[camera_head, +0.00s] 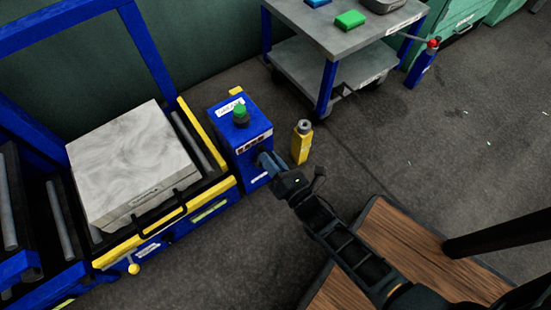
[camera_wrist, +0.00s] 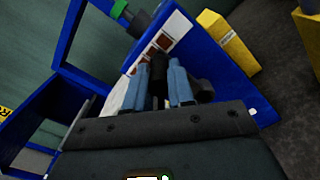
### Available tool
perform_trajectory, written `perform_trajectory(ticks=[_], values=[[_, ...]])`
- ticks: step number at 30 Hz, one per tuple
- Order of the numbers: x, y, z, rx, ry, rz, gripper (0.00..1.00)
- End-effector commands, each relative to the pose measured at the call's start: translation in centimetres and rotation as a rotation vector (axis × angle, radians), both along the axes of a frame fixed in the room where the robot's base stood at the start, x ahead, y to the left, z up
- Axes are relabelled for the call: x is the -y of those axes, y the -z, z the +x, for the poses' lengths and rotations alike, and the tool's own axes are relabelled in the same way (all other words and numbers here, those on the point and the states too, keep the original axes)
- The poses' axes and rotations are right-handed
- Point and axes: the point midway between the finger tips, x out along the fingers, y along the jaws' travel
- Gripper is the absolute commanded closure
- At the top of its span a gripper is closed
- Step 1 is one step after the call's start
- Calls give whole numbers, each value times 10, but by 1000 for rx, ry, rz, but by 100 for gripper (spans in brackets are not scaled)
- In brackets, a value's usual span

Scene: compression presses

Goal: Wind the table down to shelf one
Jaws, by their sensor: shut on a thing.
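A blue post box (camera_head: 241,128) with a green knob (camera_head: 241,116) on top stands left of centre. It has a label and a row of reddish-brown and white marks (camera_wrist: 157,50) on its face. My gripper (camera_head: 266,160) is at this face, its two blue-grey fingers (camera_wrist: 163,72) shut on a black handle (camera_wrist: 160,94). A dark round part (camera_wrist: 204,87) shows right of the fingers in the wrist view. Left of the box is a roller table (camera_head: 215,191) with yellow edges, carrying a pale marbled block (camera_head: 135,160) with a black handle. No shelf number is readable.
A yellow post (camera_head: 302,142) stands close right of the blue box. A grey trolley (camera_head: 342,60) with a green block (camera_head: 350,19) is behind. More rollers (camera_head: 62,215) lie at the left. A wooden surface (camera_head: 380,240) is under my arm. The floor at the right is mostly clear.

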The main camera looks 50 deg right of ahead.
Motion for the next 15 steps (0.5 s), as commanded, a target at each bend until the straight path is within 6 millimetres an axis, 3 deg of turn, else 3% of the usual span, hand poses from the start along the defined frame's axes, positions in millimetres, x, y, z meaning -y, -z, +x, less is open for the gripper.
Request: perform_trajectory(ticks=[15], values=[[-9,0,2,0,-8,4,100]])
